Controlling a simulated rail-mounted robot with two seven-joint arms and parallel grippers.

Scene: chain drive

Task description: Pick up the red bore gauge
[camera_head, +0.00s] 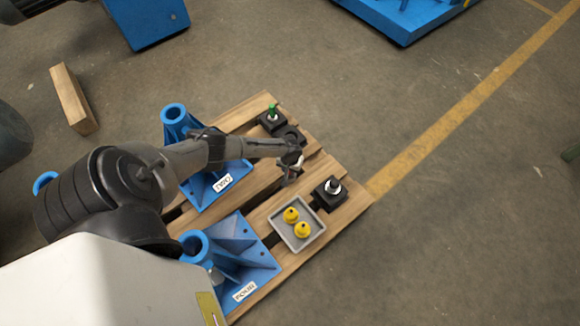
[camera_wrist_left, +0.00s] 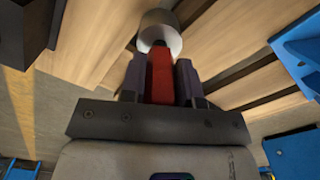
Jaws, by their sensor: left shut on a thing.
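The red bore gauge (camera_wrist_left: 160,76) has a red handle with a pale grey cylinder (camera_wrist_left: 160,32) at its far end. My left gripper (camera_wrist_left: 160,82) is shut on the red handle, one finger on each side. The cylinder shows against the wooden pallet planks, clear of any black block. In the head view my left gripper (camera_head: 290,168) is over the pallet (camera_head: 345,217), between the black blocks; only a small bit of red shows there. How high the gauge is above the planks is hard to tell. My right gripper is not in view.
A black block (camera_head: 267,127) holds a green-handled gauge (camera_head: 272,110); an empty-looking black block (camera_head: 293,140) is beside it. Another black block (camera_head: 325,200) carries a pale-topped piece. A grey tray (camera_head: 310,241) holds two yellow parts. Blue bearing stands (camera_head: 172,113) (camera_head: 232,238) take up the pallet's left side.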

